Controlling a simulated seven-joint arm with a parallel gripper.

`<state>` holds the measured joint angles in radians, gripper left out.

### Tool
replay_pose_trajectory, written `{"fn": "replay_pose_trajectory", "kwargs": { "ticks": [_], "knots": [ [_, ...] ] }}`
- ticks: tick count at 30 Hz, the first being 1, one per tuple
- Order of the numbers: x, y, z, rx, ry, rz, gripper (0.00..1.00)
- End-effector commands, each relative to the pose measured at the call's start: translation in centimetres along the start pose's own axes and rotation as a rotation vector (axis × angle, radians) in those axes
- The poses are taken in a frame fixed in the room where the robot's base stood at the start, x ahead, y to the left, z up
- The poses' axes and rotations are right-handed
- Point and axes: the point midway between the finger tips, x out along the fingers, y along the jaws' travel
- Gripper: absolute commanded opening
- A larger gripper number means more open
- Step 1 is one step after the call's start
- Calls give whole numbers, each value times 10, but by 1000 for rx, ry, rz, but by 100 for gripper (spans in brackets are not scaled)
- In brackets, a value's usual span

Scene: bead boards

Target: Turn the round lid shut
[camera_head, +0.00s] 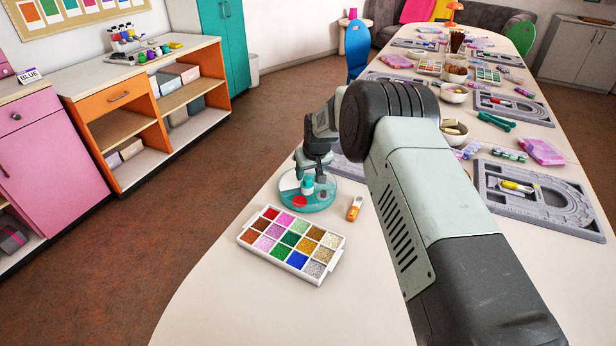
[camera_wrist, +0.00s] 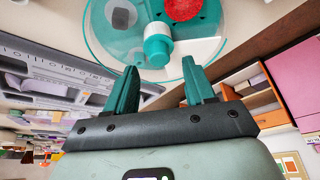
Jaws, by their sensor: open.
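A round teal bead box (camera_head: 308,205) sits on the white table behind the bead tray; its round lid (camera_head: 290,184) is partly clear and partly white. A red patch shows at its front left. The lid's teal and white knob (camera_head: 307,185) stands up in the middle; in the wrist view the knob (camera_wrist: 157,47) is between and just beyond my fingertips. My gripper (camera_wrist: 158,70) is open, with teal fingers either side of the knob's line, apart from it. In the head view my gripper (camera_head: 317,166) is just above the lid, partly hidden by my arm.
A white tray of several coloured beads (camera_head: 338,254) lies in front of the box. Grey bead boards (camera_head: 540,224) and bowls cover the table farther right. The front of the table is clear.

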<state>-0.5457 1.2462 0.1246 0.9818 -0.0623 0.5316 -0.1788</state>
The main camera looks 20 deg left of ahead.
Motion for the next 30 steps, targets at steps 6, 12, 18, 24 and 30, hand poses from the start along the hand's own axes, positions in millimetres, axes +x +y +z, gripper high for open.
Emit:
{"fn": "replay_pose_trajectory", "kwargs": {
  "ticks": [6,12,18,24,30],
  "knots": [
    [28,0,0,1,-1,0,54],
    [34,0,0,0,-1,0,54],
    [34,0,0,0,-1,1,54],
    [34,0,0,0,-1,0,25],
    [34,1,0,0,-1,1,0]
  ]
}}
